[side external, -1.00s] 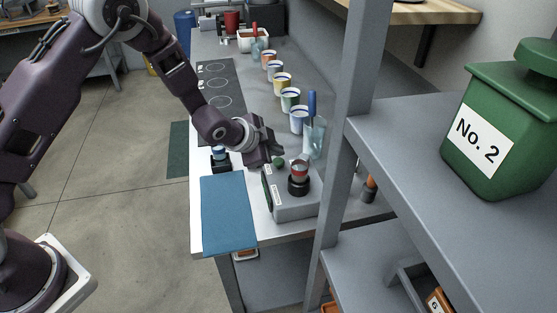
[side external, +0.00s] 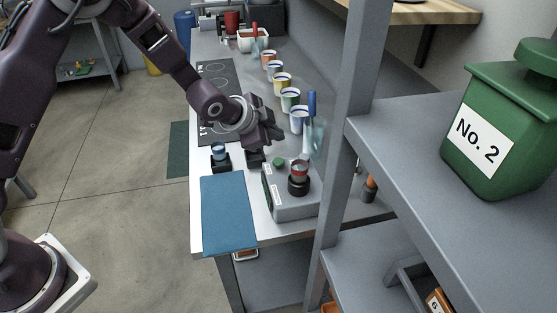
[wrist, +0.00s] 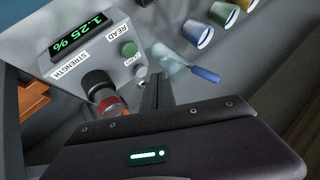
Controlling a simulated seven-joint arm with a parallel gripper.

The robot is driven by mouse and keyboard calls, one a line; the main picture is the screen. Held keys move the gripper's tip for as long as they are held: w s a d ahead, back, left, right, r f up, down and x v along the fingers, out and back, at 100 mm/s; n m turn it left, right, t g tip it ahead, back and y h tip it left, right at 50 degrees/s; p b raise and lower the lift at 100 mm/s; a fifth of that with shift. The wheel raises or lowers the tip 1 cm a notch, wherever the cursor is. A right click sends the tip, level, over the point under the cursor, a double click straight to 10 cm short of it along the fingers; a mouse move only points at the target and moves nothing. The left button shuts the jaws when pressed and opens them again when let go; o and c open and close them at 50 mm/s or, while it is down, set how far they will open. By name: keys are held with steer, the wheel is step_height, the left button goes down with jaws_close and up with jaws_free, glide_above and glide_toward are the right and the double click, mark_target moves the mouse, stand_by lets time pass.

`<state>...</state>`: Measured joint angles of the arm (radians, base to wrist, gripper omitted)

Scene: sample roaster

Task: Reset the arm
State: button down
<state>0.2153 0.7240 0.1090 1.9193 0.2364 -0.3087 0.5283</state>
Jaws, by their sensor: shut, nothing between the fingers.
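My gripper (side external: 277,132) is shut and empty. It hangs above the bench, behind the grey strength meter (side external: 292,208) and left of the row of cups. In the wrist view the shut fingers (wrist: 156,92) point towards the meter's edge, beside its green button (wrist: 128,48), and look apart from it. The meter's display (wrist: 82,35) reads 1.25 %. A red-banded dark holder (wrist: 103,93) stands on the meter; it also shows in the side view (side external: 299,176).
Several blue-rimmed cups (side external: 290,98) line the bench. A shelf post (side external: 352,110) rises at right.

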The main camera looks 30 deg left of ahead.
stand_by(0.3)
steer(key=s+a+r+n+g+y, duration=0.1)
steer(key=s+a+r+n, duration=0.2)
steer(key=s+r, duration=0.4)
steer(key=s+a+r+n, duration=0.25)
steer(key=s+r, duration=0.25)
steer(key=r, duration=0.3)
steer(key=s+a+r+n+g, duration=0.1)
steer(key=s+n, duration=0.1)
steer(key=s, duration=1.1)
steer(key=s+a+r+n+g, duration=0.1)
steer(key=s+n, duration=0.2)
steer(key=s, duration=1)
steer(key=shift+s+r, duration=0.3)
steer(key=shift+r, duration=0.05)
